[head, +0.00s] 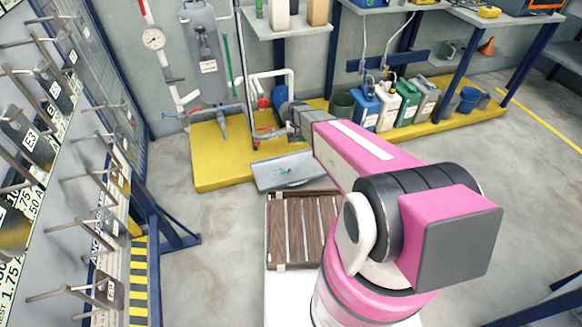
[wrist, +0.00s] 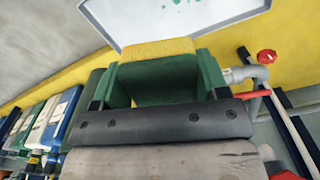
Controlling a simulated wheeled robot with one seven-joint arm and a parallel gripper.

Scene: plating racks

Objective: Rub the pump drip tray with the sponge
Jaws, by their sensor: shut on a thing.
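The pump drip tray (head: 266,172) is a shallow grey tray on the floor at the front of the yellow plinth in the head view, with green marks on its bottom. Part of it shows at the top of the wrist view (wrist: 128,22), with green spots. My gripper (wrist: 156,82) is shut on a sponge (wrist: 155,50) with a yellow layer and a green body. The sponge's yellow end overlaps the tray's rim in the wrist picture; I cannot tell whether they touch. In the head view my arm reaches toward the pump, and the sponge cannot be made out.
The blue pump (head: 281,98) and pipes stand on the yellow plinth (head: 215,165) behind the tray. Several jugs (head: 386,108) stand to the right. A brown slatted deck (head: 300,235) lies in front of the tray. A tool rack (head: 60,150) is at the left.

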